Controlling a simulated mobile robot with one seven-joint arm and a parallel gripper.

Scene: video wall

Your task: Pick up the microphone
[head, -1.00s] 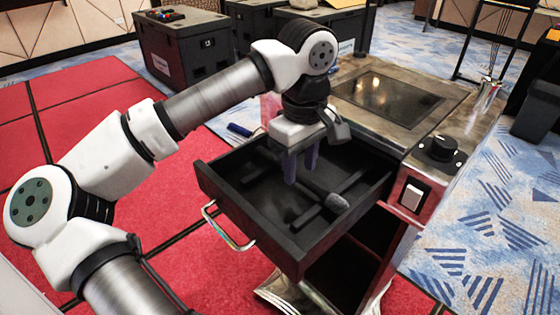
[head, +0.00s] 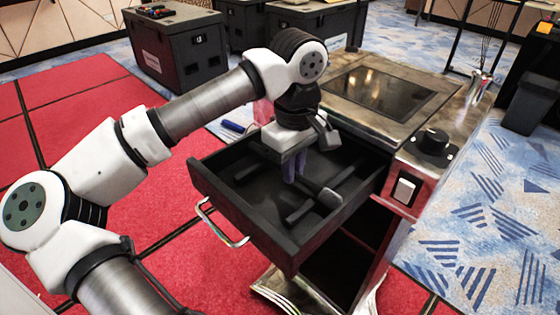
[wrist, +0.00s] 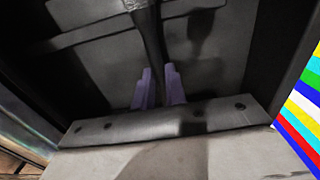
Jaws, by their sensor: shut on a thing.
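The microphone has a grey head (head: 329,198) and a dark handle, and it lies in the open black drawer (head: 240,220). My gripper (head: 293,177) reaches down into the drawer from above, with its purple fingers shut on the handle. In the wrist view the gripper (wrist: 159,88) has the dark handle of the microphone (wrist: 150,38) between its two fingers. The head view hides much of the handle behind the fingers.
Black dividers (head: 299,211) stand in the drawer around the microphone. The drawer's walls are close on all sides, and its metal handle (head: 220,226) juts out in front. The cabinet (head: 395,95) with a dark glass top and a black knob (head: 431,142) stands behind.

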